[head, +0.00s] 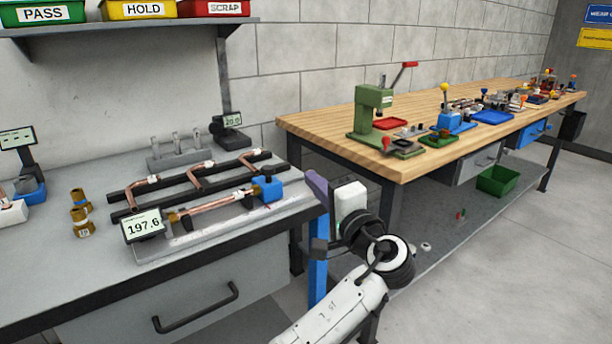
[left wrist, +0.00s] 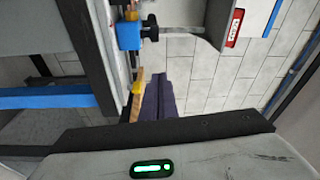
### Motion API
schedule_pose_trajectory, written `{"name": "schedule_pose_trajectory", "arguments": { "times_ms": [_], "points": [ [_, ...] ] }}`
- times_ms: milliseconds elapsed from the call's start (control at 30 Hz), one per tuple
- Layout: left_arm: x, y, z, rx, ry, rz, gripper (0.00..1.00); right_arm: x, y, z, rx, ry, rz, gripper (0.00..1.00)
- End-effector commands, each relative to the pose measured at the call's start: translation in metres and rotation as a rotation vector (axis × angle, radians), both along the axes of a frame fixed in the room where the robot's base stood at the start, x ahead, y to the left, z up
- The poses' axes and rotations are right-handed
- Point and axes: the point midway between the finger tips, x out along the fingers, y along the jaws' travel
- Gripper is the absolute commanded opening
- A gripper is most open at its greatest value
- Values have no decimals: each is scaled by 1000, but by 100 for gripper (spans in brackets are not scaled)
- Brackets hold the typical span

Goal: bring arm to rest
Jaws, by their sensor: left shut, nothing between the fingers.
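My left gripper (head: 314,182) is in the head view, at the right end of the grey bench, with its white wrist and arm coming up from the bottom middle. Its purple-grey fingers point up, and they look shut and empty. In the left wrist view the fingers (left wrist: 160,92) lie together with nothing between them. The fingers look close to the bench's right edge; I cannot tell whether they touch it. A copper tube (head: 208,206) lies in the measuring fixture with the blue block (head: 268,188), left of the gripper. My right gripper is in neither view.
The grey bench (head: 75,262) also bears a rack of bent copper tubes (head: 198,178), a display reading 197.6 (head: 143,226) and brass fittings (head: 80,214). A wooden workbench (head: 420,130) with a green press (head: 371,110) stands behind to the right. Open floor lies at the lower right.

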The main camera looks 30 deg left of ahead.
Motion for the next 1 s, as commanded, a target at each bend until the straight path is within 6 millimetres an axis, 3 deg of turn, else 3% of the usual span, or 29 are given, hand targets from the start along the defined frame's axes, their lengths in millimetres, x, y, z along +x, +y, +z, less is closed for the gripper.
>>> {"name": "schedule_pose_trajectory", "arguments": {
  "times_ms": [267,367,467,567,667,800,900,1000],
  "points": [
    [-4,-6,-2,-3,3,-2,0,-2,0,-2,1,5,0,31],
    [-3,-7,-18,-24,24,-31,0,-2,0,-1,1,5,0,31],
    [-1,-12,-63,-89,79,-110,0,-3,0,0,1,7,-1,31],
    [-9,-24,-132,-213,150,-225,0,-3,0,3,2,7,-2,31],
    [-30,-42,-204,-376,212,-340,0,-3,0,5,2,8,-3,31],
    [-82,-75,-291,-650,264,-466,0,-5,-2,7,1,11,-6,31],
    [-135,-102,-340,-880,274,-522,0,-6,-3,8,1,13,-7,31],
    [-193,-127,-370,-1119,252,-540,0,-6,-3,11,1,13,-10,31]
  ]
}}
